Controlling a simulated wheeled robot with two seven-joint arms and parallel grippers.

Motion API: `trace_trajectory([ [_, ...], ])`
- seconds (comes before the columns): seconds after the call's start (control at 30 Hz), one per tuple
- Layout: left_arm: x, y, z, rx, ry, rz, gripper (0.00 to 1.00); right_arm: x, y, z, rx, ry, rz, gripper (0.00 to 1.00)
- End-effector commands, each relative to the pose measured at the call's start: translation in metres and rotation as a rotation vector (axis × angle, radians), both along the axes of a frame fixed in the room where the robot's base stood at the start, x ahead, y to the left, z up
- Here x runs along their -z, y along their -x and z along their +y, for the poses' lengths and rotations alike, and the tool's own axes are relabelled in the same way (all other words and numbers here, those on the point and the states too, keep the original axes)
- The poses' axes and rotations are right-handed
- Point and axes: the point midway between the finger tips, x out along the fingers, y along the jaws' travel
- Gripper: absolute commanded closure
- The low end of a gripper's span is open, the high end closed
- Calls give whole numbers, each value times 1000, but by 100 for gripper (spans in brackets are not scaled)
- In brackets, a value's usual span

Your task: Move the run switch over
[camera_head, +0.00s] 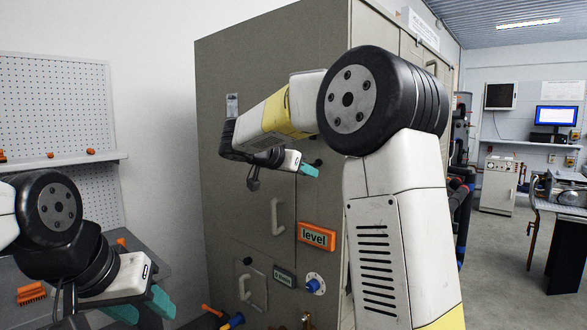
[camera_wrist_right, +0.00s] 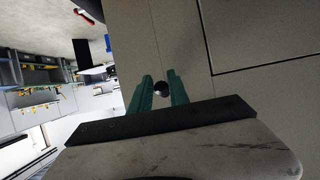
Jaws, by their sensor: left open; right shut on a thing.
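A small black round knob (camera_wrist_right: 161,88), which looks like the run switch, sits on the grey cabinet (camera_head: 265,70) face. In the right wrist view it lies between the two teal fingers of my right gripper (camera_wrist_right: 162,87), which is shut on it. In the head view my right gripper (camera_head: 308,170) is at the cabinet front, and a dark bit of the knob (camera_head: 317,162) shows beside its fingertips. No marking or switch position can be read. My left gripper (camera_head: 143,309) is open and empty at the lower left, away from the cabinet.
Below my right gripper the cabinet has a handle (camera_head: 277,216), an orange "level" sign (camera_head: 317,237), a blue knob (camera_head: 314,283) and a lower handle (camera_head: 252,291). A grey bench with an orange item (camera_head: 31,292) lies left. Open floor (camera_head: 500,265) lies right.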

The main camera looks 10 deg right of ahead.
Motion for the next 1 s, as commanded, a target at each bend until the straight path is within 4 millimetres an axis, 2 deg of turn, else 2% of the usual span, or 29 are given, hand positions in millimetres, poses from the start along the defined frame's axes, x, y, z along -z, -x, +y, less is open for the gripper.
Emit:
trace_trajectory([
  [0.7, 0, 0, 0, 0, 0, 0, 54, 11, -2, -3, 1, -1, 3, 100],
  [0.73, 0, 0, 0, 0, 0, 0, 54, 11, -2, -3, 1, -1, 3, 77],
  [0.83, 0, 0, 0, 0, 0, 0, 54, 11, -2, -3, 1, -1, 3, 57],
  [0.87, 0, 0, 0, 0, 0, 0, 54, 11, -2, -3, 1, 0, 2, 53],
  [1.0, 0, 0, 0, 0, 0, 0, 54, 10, -2, -3, 1, -1, 1, 53],
])
